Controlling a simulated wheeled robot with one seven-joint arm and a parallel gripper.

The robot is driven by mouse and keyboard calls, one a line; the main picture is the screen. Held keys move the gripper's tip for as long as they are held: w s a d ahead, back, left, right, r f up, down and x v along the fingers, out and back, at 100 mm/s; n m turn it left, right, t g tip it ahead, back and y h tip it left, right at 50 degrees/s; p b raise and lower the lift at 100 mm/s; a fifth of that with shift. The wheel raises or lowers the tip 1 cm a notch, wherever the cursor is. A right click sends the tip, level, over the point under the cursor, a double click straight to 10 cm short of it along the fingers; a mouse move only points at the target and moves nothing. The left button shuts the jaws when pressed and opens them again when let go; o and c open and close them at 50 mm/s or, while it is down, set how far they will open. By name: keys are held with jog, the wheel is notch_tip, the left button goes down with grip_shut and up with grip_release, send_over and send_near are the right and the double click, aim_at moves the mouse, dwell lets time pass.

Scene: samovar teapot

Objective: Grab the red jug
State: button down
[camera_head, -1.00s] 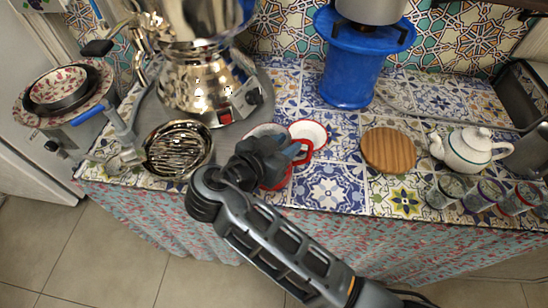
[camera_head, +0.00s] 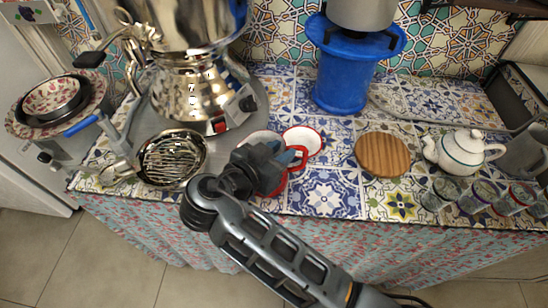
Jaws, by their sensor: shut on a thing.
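The red jug (camera_head: 277,187) is on the tiled counter near its front edge, left of centre. Its red side shows below my gripper (camera_head: 292,158), and much of it is hidden behind the gripper and wrist. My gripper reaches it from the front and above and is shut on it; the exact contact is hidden. I cannot tell whether the jug is lifted off the tiles. A white, red-rimmed vessel (camera_head: 303,139) stands just behind the fingertips.
A metal strainer pan (camera_head: 172,158) and a large shiny samovar (camera_head: 190,88) stand to the left. A blue stand (camera_head: 344,82) is behind. A round wooden board (camera_head: 382,154), white teapot (camera_head: 461,150) and several glasses (camera_head: 442,193) are to the right.

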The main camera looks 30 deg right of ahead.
jog(key=shift+r, duration=0.1)
jog(key=s+d+r+b, duration=0.1)
jog(key=s+d+r, duration=0.6)
jog(key=s+r, duration=0.2)
jog(key=shift+d+r+b, duration=0.15)
jog(key=shift+r+b, duration=0.15)
jog(key=shift+r, duration=0.55)
dwell(0.3)
dwell(0.5)
